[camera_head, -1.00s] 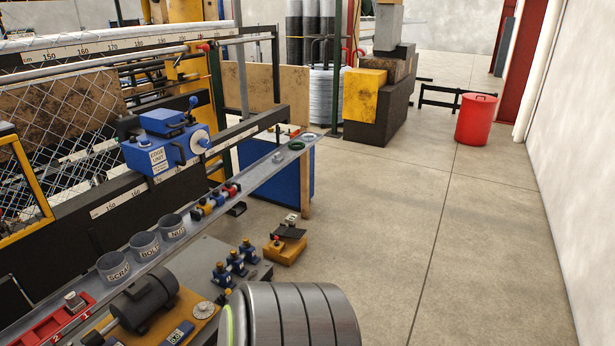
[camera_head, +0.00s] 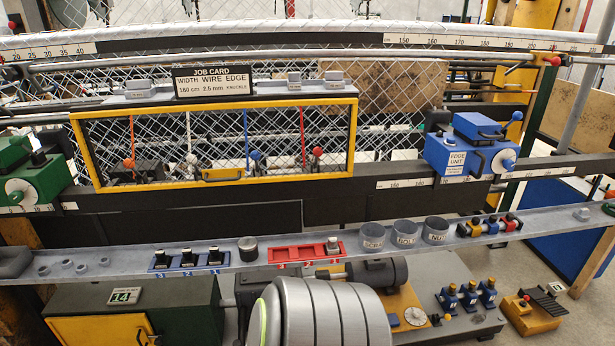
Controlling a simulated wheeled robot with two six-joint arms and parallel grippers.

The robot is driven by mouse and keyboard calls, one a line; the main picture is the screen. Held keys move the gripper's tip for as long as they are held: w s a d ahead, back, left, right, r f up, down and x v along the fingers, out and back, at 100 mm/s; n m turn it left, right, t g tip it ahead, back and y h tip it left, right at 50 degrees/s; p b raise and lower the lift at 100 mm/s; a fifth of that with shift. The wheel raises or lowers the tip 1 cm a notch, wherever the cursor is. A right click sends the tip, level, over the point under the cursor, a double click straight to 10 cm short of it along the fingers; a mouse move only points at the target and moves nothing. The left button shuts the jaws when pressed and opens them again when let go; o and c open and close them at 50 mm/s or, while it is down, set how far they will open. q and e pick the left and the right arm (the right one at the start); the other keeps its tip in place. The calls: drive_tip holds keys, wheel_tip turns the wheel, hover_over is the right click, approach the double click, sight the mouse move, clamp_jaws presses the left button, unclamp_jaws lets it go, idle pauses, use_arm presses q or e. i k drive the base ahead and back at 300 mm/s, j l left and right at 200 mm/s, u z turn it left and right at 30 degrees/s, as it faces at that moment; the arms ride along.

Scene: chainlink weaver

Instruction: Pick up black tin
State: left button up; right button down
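A small dark round tin (camera_head: 248,249) with a greyish top stands upright on the long grey shelf (camera_head: 120,262). It is between the blue holder on its left and the red tray on its right. It looks like the black tin. Nothing touches it from above. Neither of my grippers is in view.
On the shelf are a blue holder (camera_head: 190,268) with black pieces, a red tray (camera_head: 290,253) and grey cups (camera_head: 404,234). Behind stands a yellow-framed mesh guard (camera_head: 215,99). Below are a motor (camera_head: 376,273) and a green cabinet (camera_head: 180,302). Bare shelf flanks the tin.

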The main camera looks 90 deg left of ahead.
sight(247, 246)
drive_tip(key=u, duration=3.2)
